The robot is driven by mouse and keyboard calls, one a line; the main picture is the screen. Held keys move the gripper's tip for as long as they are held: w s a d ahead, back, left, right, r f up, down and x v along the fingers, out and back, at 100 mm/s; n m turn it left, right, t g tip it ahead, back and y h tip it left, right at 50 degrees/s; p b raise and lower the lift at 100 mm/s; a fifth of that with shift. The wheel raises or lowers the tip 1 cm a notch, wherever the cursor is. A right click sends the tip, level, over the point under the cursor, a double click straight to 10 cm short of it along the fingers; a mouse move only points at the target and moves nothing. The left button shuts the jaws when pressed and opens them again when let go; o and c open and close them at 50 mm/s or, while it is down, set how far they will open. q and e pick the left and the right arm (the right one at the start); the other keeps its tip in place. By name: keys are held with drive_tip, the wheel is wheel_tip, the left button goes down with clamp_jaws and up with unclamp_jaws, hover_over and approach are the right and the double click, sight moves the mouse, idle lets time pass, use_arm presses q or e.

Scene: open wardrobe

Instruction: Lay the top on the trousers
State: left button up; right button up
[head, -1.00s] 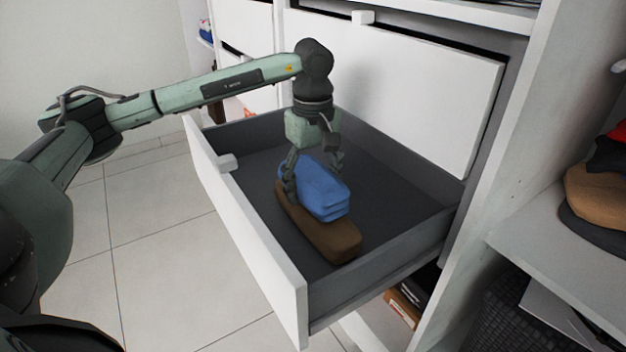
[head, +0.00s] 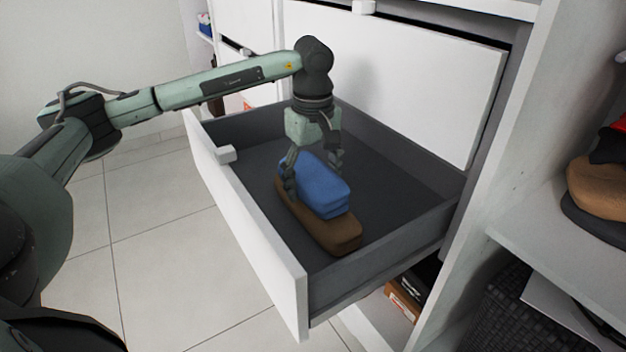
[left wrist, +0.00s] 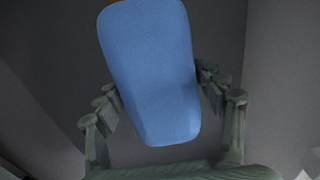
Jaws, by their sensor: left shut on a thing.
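The blue folded top (head: 318,186) is in the open drawer, over the brown folded trousers (head: 335,234). It looks to rest on them, roughly lined up along their length; the exact contact is hard to see. My left gripper (head: 312,176) comes down from above and is shut on the top, one finger on each side. In the left wrist view the top (left wrist: 150,70) lies between the two fingers (left wrist: 163,98), and only a sliver of brown shows at its upper edge. My right gripper is in neither view.
The drawer's white front (head: 250,235) stands to the left of the clothes. Its dark floor (head: 385,185) is clear to the right. A closed white drawer (head: 410,85) is behind. A shelf (head: 535,245) with folded clothes (head: 597,188) is at the right.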

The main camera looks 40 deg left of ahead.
sight(313, 172)
use_arm(q)
drive_tip(key=shift+f, duration=0.15)
drive_tip(key=o, duration=1.3)
drive_tip(key=shift+c, duration=0.4)
wheel_tip(313, 172, up, 9)
drive_tip(key=p, duration=0.6)
